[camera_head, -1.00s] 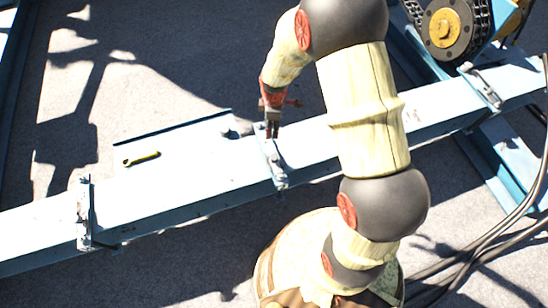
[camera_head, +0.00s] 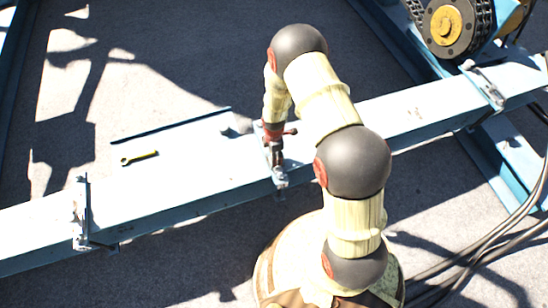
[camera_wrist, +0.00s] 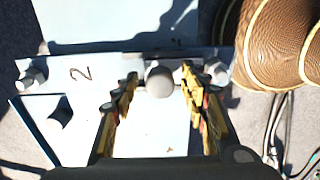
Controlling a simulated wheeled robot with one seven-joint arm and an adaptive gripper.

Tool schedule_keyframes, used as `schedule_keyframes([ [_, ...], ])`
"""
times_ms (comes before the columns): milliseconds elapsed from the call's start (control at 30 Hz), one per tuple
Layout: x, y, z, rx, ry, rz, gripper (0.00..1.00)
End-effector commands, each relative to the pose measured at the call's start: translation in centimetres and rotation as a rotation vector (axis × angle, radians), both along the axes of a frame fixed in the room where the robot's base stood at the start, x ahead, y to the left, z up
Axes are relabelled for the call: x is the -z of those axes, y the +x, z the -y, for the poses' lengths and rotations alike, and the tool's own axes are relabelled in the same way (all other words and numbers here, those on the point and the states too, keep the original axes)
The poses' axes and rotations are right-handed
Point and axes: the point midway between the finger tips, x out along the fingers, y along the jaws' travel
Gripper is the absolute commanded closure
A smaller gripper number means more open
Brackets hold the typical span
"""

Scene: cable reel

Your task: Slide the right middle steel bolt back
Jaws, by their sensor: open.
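My gripper (camera_head: 274,152) is low over the blue beam (camera_head: 195,185), at the middle of its clamp-like steel fittings (camera_head: 279,178). In the wrist view my gripper (camera_wrist: 160,75) is open, its two fingers apart on either side of a round grey steel bolt head (camera_wrist: 159,82). The bolt stands between the fingers with a gap visible on both sides. In the head view my wrist hides part of the middle fitting.
Other fittings sit on the beam at left (camera_head: 82,215) and right (camera_head: 485,88). A chain-driven wheel (camera_head: 447,27) stands at the upper right. Cables (camera_head: 485,250) lie at the lower right.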

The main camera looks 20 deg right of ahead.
Motion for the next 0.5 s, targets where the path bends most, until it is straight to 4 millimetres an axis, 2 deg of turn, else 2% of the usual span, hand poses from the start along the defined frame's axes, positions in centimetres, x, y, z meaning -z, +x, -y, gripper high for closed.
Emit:
schedule_keyframes([
  [100, 0.69, -0.02, 0.0, 0.0, 0.0, -0.001, 0.56],
  [367, 0.71, 0.01, 0.0, 0.001, 0.0, 0.0, 0.56],
  [500, 0.7, 0.01, 0.0, 0.001, 0.0, 0.0, 0.63],
])
